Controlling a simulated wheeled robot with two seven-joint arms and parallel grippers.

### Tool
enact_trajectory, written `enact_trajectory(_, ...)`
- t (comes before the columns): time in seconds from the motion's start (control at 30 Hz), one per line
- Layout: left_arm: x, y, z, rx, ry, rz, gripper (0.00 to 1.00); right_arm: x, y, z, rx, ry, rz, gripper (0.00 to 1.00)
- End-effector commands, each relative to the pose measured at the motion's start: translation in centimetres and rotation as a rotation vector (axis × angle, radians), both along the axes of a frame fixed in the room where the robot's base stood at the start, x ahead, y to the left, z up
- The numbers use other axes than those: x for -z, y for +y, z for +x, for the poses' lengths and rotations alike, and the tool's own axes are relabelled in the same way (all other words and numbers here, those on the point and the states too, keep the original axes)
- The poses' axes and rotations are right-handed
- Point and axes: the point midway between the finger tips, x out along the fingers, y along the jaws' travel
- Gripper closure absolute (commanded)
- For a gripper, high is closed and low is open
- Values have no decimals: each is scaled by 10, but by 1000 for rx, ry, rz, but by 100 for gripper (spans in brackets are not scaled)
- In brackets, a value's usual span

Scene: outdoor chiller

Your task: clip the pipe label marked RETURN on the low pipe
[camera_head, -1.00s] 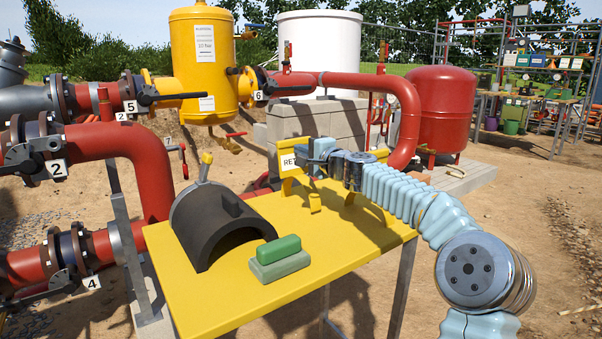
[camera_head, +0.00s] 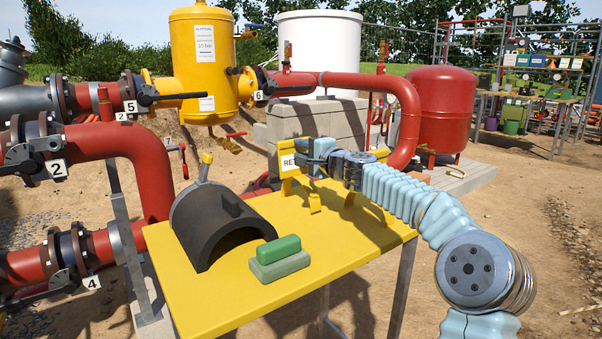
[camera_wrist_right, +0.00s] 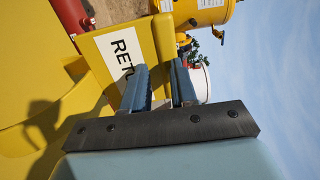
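The pipe label (camera_head: 288,162) is a yellow plate with a white face, and the letters "RET" show beside my gripper. It stands at the back of the yellow table, and it also shows in the right wrist view (camera_wrist_right: 112,50). My right gripper (camera_head: 318,158) has one blue finger on each side of the label's edge. In the wrist view its fingers (camera_wrist_right: 160,85) look close against the plate, and they cover the rest of the word. A low red pipe (camera_head: 25,268) runs at the lower left, by tag 4. My left gripper is out of view.
On the yellow table (camera_head: 200,305) lie a dark half-round shell (camera_head: 225,228) and a green block (camera_head: 279,250). A large red elbow pipe (camera_head: 140,165) rises at the table's left. Flanges and a valve handle (camera_head: 62,282) crowd the low pipe. The table's front right is bare.

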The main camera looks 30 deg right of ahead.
Motion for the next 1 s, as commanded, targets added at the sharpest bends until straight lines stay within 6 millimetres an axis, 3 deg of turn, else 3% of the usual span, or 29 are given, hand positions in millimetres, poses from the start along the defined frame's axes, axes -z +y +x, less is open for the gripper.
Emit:
enact_trajectory(0.03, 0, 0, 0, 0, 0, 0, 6, 0, 0, 0, 0, 0, 0, 71)
enact_trajectory(0.2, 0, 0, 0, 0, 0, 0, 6, 0, 0, 0, 0, 0, 0, 47)
enact_trajectory(0.5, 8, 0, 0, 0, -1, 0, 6, 3, -1, -5, 1, 0, -2, 47)
enact_trajectory(1.0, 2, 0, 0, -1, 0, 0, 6, 1, 0, 2, 0, 1, 1, 47)
